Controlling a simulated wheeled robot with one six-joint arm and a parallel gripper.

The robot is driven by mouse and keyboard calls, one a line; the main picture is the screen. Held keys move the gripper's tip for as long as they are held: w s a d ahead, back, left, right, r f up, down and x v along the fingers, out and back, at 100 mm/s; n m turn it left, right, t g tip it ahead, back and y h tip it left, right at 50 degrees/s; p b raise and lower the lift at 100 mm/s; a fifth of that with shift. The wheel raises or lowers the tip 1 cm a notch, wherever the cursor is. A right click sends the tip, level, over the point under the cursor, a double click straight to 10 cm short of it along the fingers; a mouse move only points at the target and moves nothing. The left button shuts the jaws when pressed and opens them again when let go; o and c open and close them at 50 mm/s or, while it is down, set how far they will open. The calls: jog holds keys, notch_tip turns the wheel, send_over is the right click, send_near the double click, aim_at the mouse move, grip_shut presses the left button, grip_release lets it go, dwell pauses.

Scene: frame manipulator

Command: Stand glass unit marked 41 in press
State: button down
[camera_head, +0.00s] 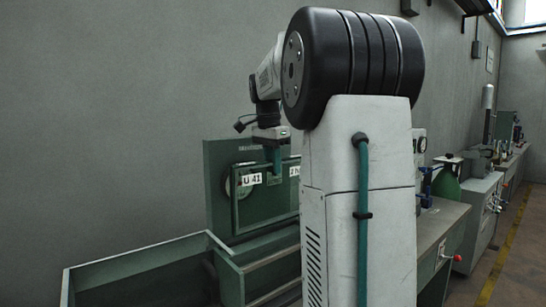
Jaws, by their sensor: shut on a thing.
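The glass unit marked 41 (262,210) is a dark, framed upright pane with a white label reading "U 41" near its upper left. My gripper (274,163) is above it with its teal fingers pointing down, shut on the unit's top edge. The unit is in front of the green back plate of the press (218,158), which has a round pale disc partly behind the label. My arm's column hides the unit's right side and a second white label there. I cannot tell whether the unit's lower edge touches the press bed.
A green open bin (140,262) stands at the lower left, beside slatted rails (270,275). A workbench (440,222) with a green gas bottle (446,184) behind it lies right of my arm. Floor with a yellow line (503,245) is clear at the far right.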

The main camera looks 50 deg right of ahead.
aim_at(273, 224)
jog(key=shift+f, duration=10.6)
jog(key=c, duration=1.2)
grip_release()
